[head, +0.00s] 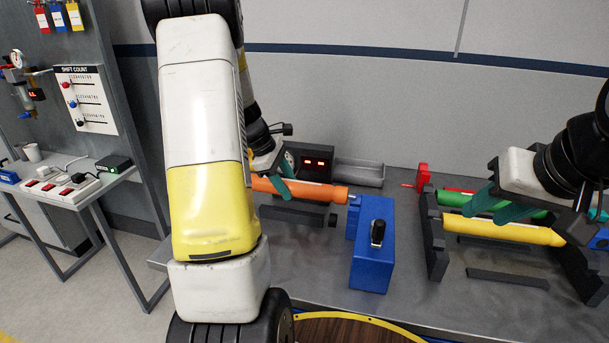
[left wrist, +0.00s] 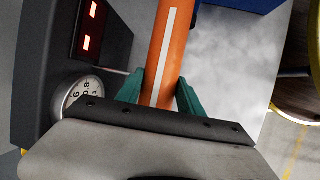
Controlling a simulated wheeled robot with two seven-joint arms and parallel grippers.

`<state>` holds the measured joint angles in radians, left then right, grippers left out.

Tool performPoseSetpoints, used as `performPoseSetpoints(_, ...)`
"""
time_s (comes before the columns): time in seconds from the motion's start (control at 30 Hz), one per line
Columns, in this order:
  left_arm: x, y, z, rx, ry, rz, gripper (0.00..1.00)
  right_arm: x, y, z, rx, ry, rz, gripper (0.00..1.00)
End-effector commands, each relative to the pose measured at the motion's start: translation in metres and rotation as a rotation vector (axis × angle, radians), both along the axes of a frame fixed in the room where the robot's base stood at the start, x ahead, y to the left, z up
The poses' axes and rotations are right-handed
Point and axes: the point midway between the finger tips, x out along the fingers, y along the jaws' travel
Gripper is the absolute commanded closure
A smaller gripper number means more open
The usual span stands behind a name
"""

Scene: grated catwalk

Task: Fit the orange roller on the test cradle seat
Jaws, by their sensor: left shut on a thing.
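My left gripper (head: 273,176) is shut on the orange roller (head: 318,191), with a teal finger on each side. The left wrist view shows the roller (left wrist: 166,50), with a white stripe along it, between the fingers (left wrist: 160,92). The roller lies roughly level in front of a dark test unit (head: 291,157) with red displays. A dark bar (head: 298,215) shows below the roller; whether they touch is unclear. The roller's right end is close to a blue block (head: 372,262) with a black knob. My right gripper (head: 496,208) is over the rack's rollers; its grip is unclear.
A green roller (head: 530,213) and a yellow roller (head: 500,229) lie in a dark rack (head: 436,252) at the right. A red part (head: 423,176) stands behind it. A grey tray (head: 359,172) is at the back. Bare bench (head: 330,270) shows left of the blue block.

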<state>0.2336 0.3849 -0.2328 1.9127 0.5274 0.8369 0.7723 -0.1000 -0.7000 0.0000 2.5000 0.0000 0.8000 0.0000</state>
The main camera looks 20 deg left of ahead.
Motion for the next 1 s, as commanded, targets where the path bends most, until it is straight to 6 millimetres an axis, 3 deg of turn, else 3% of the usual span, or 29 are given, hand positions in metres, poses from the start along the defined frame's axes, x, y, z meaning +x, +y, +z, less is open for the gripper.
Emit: performPoseSetpoints(1.0,0.0,0.0,-0.033,0.0,-0.001,0.0,1.0,0.0,0.0,0.0,0.0,0.0,0.0,0.64)
